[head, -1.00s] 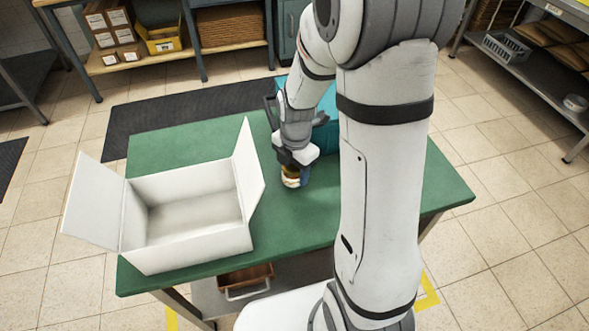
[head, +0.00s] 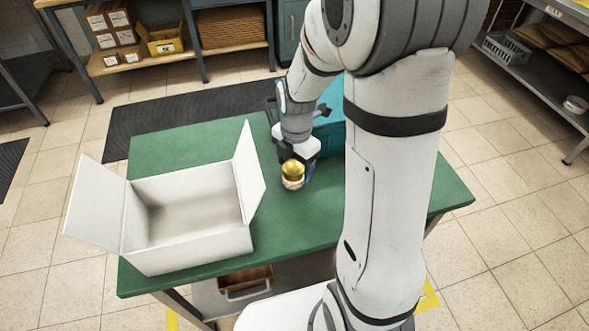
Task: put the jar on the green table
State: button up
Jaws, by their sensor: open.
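The jar (head: 292,181) has a gold lid and a pale body. It stands upright on the green table (head: 185,150), just right of the white open box. My gripper (head: 297,161) is open, just behind and above the jar, with its fingers close to the lid. The frame does not show clearly whether a finger still touches the jar. A small blue patch shows at the jar's right side, too small to make out.
A white open box (head: 187,254) with raised flaps covers the table's left part. A teal container (head: 331,137) is behind my gripper, partly hidden by my arm. A dark mat (head: 130,130) lies on the floor behind. Shelves (head: 240,45) stand at the back. The table's front middle is clear.

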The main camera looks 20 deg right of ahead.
aim_at(296, 165)
notch_tip(296, 165, up, 8)
jog(key=shift+w+d+r+p, duration=0.1)
jog(key=shift+r+p, duration=0.1)
jog(key=shift+p, duration=0.3)
jog(key=shift+r, duration=0.55)
jog(key=s+r+m+t, duration=0.1)
jog(key=s+m, duration=0.5)
jog(key=m, duration=0.6)
jog(key=s+r+m+t, duration=0.1)
jog(key=s+r+m, duration=0.3)
jog(key=s+m, duration=0.3)
jog(key=m, duration=0.5)
jog(key=shift+s, duration=0.25)
